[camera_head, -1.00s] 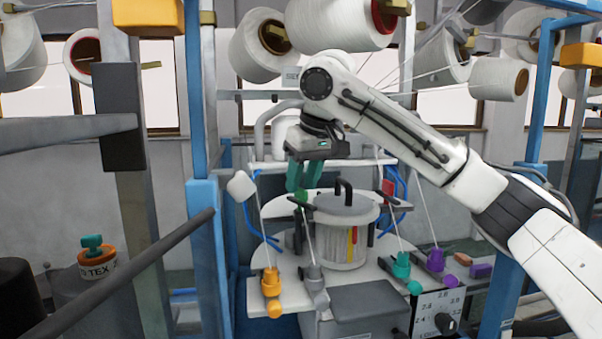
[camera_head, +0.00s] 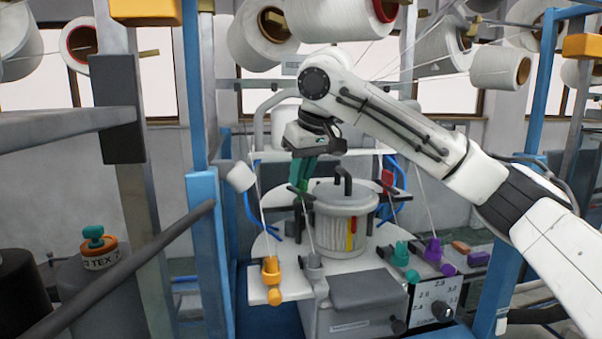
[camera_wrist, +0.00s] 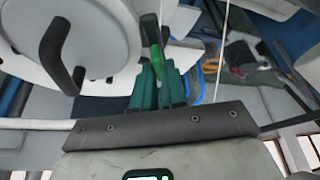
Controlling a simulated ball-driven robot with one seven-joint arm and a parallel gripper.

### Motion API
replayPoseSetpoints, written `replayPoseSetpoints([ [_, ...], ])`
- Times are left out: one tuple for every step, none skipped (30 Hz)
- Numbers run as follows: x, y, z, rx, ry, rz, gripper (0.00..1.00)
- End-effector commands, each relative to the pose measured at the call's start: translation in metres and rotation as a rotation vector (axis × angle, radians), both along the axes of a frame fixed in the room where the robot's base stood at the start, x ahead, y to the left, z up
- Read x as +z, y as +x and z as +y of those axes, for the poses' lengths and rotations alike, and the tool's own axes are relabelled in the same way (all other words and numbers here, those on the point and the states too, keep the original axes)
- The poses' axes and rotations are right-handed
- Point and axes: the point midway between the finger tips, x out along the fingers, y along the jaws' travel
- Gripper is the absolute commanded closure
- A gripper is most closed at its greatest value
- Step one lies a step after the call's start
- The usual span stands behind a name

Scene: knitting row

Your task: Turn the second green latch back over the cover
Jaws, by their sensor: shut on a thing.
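The cover (camera_head: 332,192) is a round grey lid with a black upright handle, seated on a pale cylindrical housing. In the wrist view the cover (camera_wrist: 102,20) fills the upper left. A green latch (camera_head: 302,187) stands at the cover's left rear edge, with a dark bar beside it. In the wrist view the latch (camera_wrist: 152,38) is a slim green piece just right of the cover. My gripper (camera_head: 303,180) has teal fingers pointing down at the latch. In the wrist view the fingers (camera_wrist: 156,70) are closed together on the latch's near end. The fingers hide that end.
A red piece (camera_head: 387,178) stands right of the cover. Orange (camera_head: 271,272), teal (camera_head: 400,256) and purple (camera_head: 434,250) guides with thin rods stand around the pale plate (camera_head: 258,293). Blue posts (camera_head: 203,215) flank the machine. Yarn cones (camera_head: 330,15) hang above.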

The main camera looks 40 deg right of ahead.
Motion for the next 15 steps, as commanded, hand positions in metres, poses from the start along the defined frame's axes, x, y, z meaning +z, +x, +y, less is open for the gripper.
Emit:
replayPoseSetpoints([
  [0.0001,-0.0001,-0.0003,-0.001,0.0,0.0,1.0],
  [0.0001,-0.0001,-0.0003,-0.001,0.0,0.0,1.0],
  [0.0001,-0.0001,-0.0003,0.0,0.0,0.0,1.0],
  [0.0001,-0.0001,-0.0003,0.0,0.0,0.0,1.0],
  [0.0001,-0.0001,-0.0003,0.001,0.0,0.0,1.0],
  [0.0001,-0.0001,-0.0003,0.004,0.001,0.0,1.0],
  [0.0001,-0.0001,-0.0003,0.006,0.001,0.0,1.0],
  [0.0001,-0.0001,-0.0003,0.01,0.001,0.0,1.0],
  [0.0001,-0.0001,-0.0004,0.018,0.001,0.0,1.0],
  [-0.0001,0.0,-0.0004,0.025,0.001,0.0,1.0],
  [-0.0004,0.0,-0.0004,0.034,0.002,0.001,1.0],
  [-0.0006,0.0001,-0.0004,0.049,0.003,0.001,1.0],
  [-0.0004,0.0002,-0.0003,0.062,0.003,0.0,1.0],
  [-0.0002,0.0004,-0.0003,0.076,0.003,-0.002,1.0],
  [-0.0006,0.0004,-0.0001,0.099,0.003,-0.001,1.0],
])
